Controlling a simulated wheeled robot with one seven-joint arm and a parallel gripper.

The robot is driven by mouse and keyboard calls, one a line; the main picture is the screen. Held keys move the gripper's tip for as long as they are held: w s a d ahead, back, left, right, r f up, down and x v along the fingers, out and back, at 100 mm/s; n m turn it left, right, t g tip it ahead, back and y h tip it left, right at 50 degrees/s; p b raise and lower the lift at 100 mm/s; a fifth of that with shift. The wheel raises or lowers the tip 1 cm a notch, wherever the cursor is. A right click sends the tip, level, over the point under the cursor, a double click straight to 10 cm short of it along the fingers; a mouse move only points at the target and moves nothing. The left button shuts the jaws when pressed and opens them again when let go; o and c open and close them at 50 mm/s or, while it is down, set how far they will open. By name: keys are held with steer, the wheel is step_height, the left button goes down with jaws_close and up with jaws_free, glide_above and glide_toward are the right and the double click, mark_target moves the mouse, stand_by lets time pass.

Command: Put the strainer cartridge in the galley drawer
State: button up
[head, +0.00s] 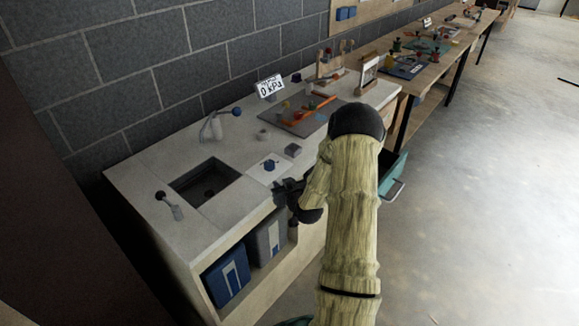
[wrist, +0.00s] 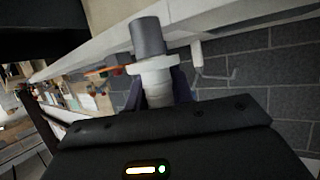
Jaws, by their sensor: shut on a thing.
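The strainer cartridge (wrist: 149,40), a grey cylinder with a white flange and white lower body, is held between my gripper's fingers in the wrist view. My gripper (wrist: 156,90) is shut on its white part. In the head view my gripper (head: 282,190) is at the counter's front edge; the cartridge cannot be made out there. The galley drawer (head: 394,178), teal with a pale handle, stands open at the counter's right end, partly hidden behind my arm. Its inside is mostly hidden.
The pale counter (head: 150,165) has a sink (head: 205,185), a tap (head: 215,125), a blue knob on a white plate (head: 270,168), a small grey block (head: 292,150) and a grey mat (head: 295,118) with tools. Bins (head: 226,277) stand below. Open floor lies to the right.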

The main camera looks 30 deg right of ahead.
steer(key=s+a+f+n+y, duration=0.1)
steer(key=s+a+f, duration=1)
steer(key=a, duration=0.3)
steer(key=shift+a+f+n+y, duration=0.2)
steer(key=shift+f+n+y, duration=0.15)
steer(key=shift+f, duration=0.35)
steer(key=shift+w+r, duration=0.1)
